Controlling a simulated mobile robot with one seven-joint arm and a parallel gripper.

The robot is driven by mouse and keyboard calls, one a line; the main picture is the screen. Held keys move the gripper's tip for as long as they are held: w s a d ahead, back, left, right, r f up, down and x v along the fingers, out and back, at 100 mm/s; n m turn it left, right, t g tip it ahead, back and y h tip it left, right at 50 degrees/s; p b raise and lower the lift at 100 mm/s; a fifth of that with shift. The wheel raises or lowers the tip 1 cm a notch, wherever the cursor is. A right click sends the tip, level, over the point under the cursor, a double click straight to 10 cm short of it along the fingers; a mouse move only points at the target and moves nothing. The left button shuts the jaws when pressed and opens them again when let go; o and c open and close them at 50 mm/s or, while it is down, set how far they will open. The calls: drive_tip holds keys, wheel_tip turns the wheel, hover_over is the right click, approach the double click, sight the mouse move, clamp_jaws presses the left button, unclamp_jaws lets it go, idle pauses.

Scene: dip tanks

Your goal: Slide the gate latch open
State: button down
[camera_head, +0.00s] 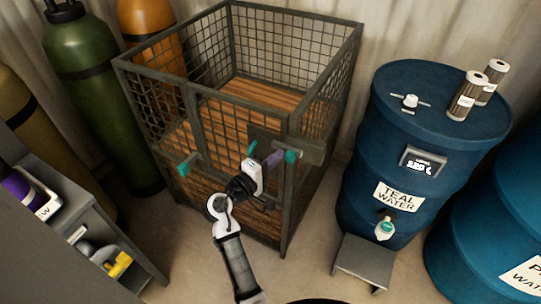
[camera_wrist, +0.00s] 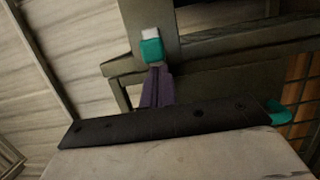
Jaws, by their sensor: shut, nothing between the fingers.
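The gate latch is on the front of a wire-mesh cage (camera_head: 188,128), near its right front post. A teal knob (camera_head: 291,157) shows at the latch; in the wrist view the teal knob (camera_wrist: 152,50) has a pale top and stands before a grey-green post. My gripper (camera_head: 281,156) has purple fingers, shut and empty, pointing right. In the wrist view the fingertips (camera_wrist: 155,68) are right at the knob; whether they touch it I cannot tell. A second teal piece (camera_head: 252,147) sits left of the knob, partly hidden by my gripper's white body.
Another teal piece (camera_head: 183,168) is at the cage's left front. A blue drum (camera_head: 365,150) labelled teal water stands to the right, with a small grey stand (camera_head: 362,262) before it. Gas cylinders (camera_head: 85,70) and a grey shelf unit (camera_head: 70,225) are left. Floor between cage and drum is clear.

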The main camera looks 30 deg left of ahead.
sight(299, 157)
drive_tip(key=shift+d, duration=2.3)
drive_tip(key=shift+w, duration=0.1)
